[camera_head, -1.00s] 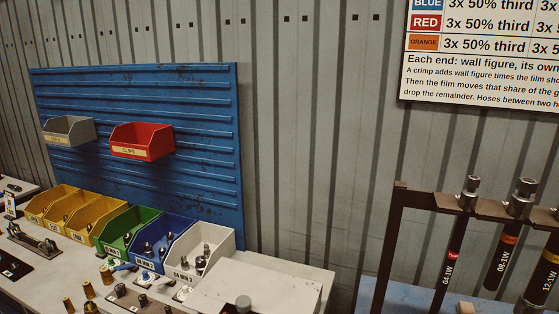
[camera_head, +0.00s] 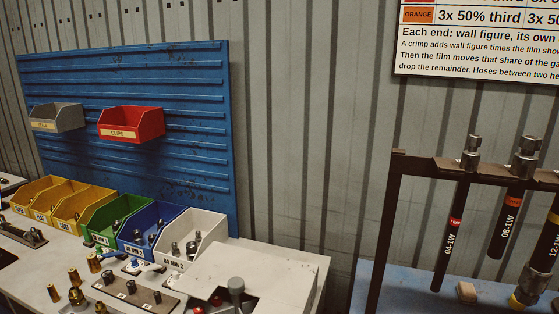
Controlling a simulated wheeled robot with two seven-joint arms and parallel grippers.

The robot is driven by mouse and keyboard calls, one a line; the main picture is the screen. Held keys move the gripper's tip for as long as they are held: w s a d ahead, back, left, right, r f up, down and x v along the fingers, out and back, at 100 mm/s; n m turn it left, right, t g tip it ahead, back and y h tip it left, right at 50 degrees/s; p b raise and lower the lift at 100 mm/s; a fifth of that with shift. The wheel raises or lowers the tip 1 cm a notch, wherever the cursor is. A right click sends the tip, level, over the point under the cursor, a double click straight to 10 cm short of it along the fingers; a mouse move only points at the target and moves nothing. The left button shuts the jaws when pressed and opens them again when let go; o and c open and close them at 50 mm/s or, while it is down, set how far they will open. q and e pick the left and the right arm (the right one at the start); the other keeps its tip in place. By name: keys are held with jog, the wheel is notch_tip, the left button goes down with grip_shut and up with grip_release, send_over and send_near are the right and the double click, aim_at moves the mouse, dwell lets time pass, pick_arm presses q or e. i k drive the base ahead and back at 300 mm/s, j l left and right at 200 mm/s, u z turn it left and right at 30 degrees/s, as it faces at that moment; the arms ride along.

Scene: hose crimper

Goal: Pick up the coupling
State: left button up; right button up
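Several metal couplings sit in open bins on the bench: in the white bin (camera_head: 208,238), the blue bin (camera_head: 160,218) and the green bin (camera_head: 108,215). Small metal fittings (camera_head: 192,248) show inside the white bin. Loose brass pieces (camera_head: 76,296) stand on the bench at the lower left. A dark strip (camera_head: 130,294) with several small fittings lies in front of the bins. I cannot tell which piece is the task's coupling. Neither of my grippers is in view.
A dark rack (camera_head: 398,200) at the right holds black hoses (camera_head: 508,222) hanging by metal ends. A light grey box (camera_head: 255,268) with a grey knob stands at the bench's right end. A red bin (camera_head: 132,124) and a grey bin (camera_head: 57,117) hang on the blue panel (camera_head: 190,80).

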aim_at(191, 247)
jog(key=i+j+u, duration=0.15)
jog(key=j+u, duration=0.15)
jog(key=i+j+u, duration=0.25)
jog(key=j, duration=0.25)
jog(key=i+j+u, duration=0.1)
jog(key=j+u, duration=0.2)
